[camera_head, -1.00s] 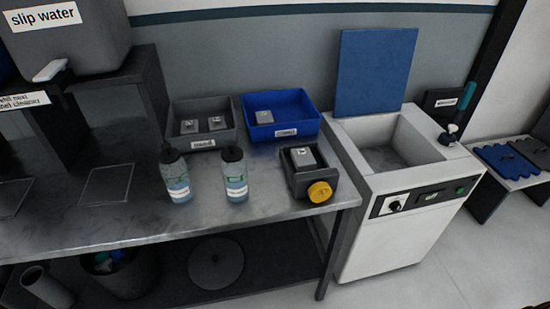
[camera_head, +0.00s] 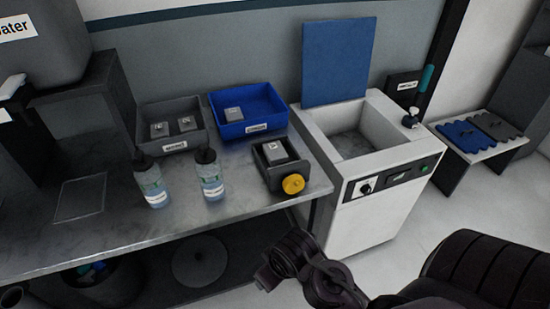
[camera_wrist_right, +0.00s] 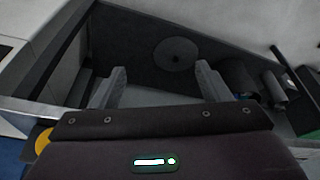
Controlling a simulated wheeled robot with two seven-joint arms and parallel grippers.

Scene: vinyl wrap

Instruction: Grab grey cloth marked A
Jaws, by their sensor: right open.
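Small grey folded pieces with white marks lie in the bins in the head view; the letters are too small to read. Two pieces, a left one (camera_head: 159,130) and a right one (camera_head: 187,123), lie in the grey bin (camera_head: 172,146). A third piece (camera_head: 233,113) lies in the blue bin (camera_head: 268,119), and a fourth (camera_head: 278,149) in the dark box with a yellow knob. My right gripper (camera_wrist_right: 160,82) is open and empty, its fingers apart over the shelf area below the bench. It is well away from the pieces. My left gripper is out of view.
Two bottles, left (camera_head: 152,183) and right (camera_head: 210,177), stand before the bins on the metal bench (camera_head: 110,225). A white sink unit (camera_head: 375,215) with a raised blue panel (camera_head: 339,62) stands right. Wavy blue and dark pads (camera_head: 466,135) lie on a far-right stand.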

